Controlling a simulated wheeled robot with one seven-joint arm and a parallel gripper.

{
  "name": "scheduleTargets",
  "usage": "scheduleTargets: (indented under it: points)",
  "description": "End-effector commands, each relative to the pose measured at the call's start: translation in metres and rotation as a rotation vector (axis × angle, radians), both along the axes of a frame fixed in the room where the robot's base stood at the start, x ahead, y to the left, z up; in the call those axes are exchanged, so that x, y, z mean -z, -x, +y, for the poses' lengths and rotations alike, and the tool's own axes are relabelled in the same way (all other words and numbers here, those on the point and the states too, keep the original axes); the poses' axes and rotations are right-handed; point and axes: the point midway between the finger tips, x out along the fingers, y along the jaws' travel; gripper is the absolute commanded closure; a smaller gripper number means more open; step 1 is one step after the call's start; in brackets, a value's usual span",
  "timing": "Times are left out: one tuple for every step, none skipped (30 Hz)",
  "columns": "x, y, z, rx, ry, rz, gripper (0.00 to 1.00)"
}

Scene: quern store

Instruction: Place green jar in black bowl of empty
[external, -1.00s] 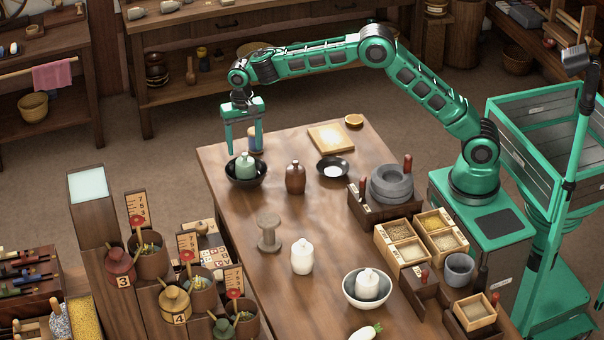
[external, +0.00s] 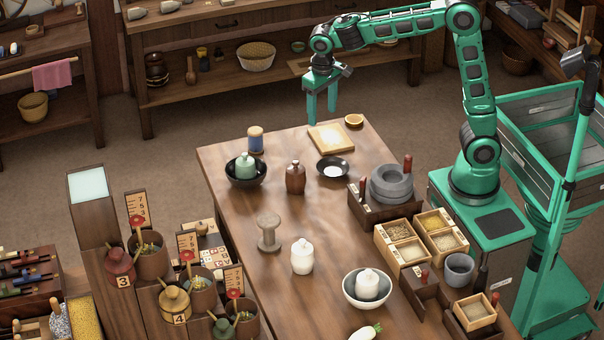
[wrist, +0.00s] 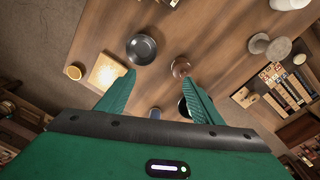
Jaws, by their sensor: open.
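The green jar (external: 246,166) sits inside a black bowl (external: 246,180) at the far left part of the table. A second, smaller black bowl (external: 333,168) stands to its right, with a white patch in its middle; it also shows in the wrist view (wrist: 141,49). My gripper (external: 322,118) is open and empty, raised above the far end of the table near the tan board. In the wrist view its two green fingers (wrist: 160,95) are spread apart. The right finger hides most of the jar's bowl there.
A brown bottle (external: 295,178) stands between the two bowls, and a blue jar (external: 256,140) stands behind the green jar.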

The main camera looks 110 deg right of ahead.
Motion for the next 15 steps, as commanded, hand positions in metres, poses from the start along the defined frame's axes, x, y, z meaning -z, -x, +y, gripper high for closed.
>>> scheduleTargets:
  points:
    - [-0.004,0.024,0.009,-0.036,-0.001,0.0,0.4]
    - [-0.005,0.037,0.014,-0.058,-0.003,0.001,0.4]
    - [-0.005,0.054,0.02,-0.089,-0.005,0.002,0.4]
    - [-0.004,0.067,0.025,-0.111,-0.007,0.003,0.4]
    - [-0.004,0.08,0.03,-0.134,-0.01,0.003,0.4]
    - [-0.002,0.097,0.036,-0.165,-0.013,0.005,0.4]
    - [0.0,0.11,0.041,-0.188,-0.017,0.005,0.4]
    - [0.002,0.123,0.046,-0.211,-0.021,0.005,0.4]
    - [0.005,0.14,0.053,-0.242,-0.026,0.005,0.4]
    - [0.008,0.153,0.058,-0.264,-0.03,0.005,0.4]
    - [0.012,0.166,0.063,-0.289,-0.034,0.004,0.4]
    - [0.017,0.183,0.07,-0.32,-0.04,0.004,0.4]
    - [0.021,0.195,0.075,-0.343,-0.046,0.002,0.4]
    - [0.025,0.206,0.08,-0.366,-0.051,0.001,0.4]
    - [0.031,0.22,0.086,-0.395,-0.058,0.0,0.4]
